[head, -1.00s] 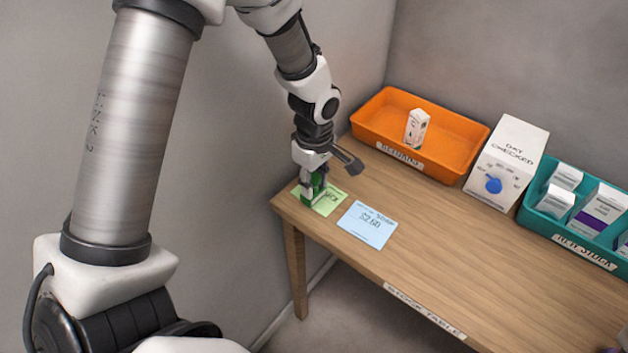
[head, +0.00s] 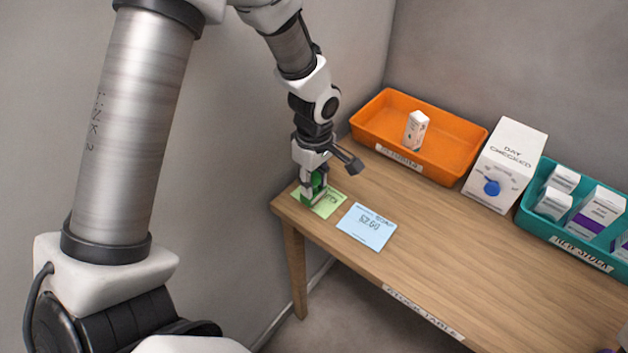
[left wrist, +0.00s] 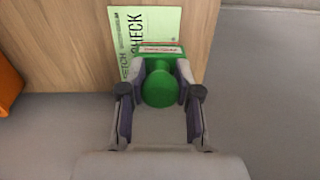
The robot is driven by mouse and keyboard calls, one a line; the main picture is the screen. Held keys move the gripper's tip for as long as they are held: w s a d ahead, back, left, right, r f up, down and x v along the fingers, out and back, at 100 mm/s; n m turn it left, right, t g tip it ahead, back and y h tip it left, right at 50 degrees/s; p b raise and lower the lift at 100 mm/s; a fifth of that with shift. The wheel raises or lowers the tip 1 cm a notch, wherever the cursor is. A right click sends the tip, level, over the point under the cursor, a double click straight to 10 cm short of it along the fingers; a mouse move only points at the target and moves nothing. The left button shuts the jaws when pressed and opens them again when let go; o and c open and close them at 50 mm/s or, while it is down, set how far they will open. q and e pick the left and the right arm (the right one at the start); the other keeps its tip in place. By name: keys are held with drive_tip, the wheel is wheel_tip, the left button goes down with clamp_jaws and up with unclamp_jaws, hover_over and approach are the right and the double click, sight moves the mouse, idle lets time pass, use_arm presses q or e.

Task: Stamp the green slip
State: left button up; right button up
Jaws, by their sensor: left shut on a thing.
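The green slip (head: 327,204) lies flat near the left end of the wooden table; it also shows in the left wrist view (left wrist: 128,30), with "CHECK" printed on it. My left gripper (head: 314,190) is shut on a green stamp (left wrist: 158,85) with a round knob. The stamp is over the left part of the slip in the head view, and its base covers part of the slip in the wrist view. I cannot tell whether the stamp touches the paper. My right gripper is not in view.
A blue slip (head: 367,228) with a price lies just right of the green one. An orange tray (head: 455,155) holding a small white carton (head: 415,131), a white box with a blue dial (head: 506,165) and a teal tray (head: 533,222) stand along the back. The table's front middle is clear.

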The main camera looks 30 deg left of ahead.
use_arm(q)
drive_tip(key=shift+r+p, duration=2.15)
drive_tip(key=shift+r, duration=0.9)
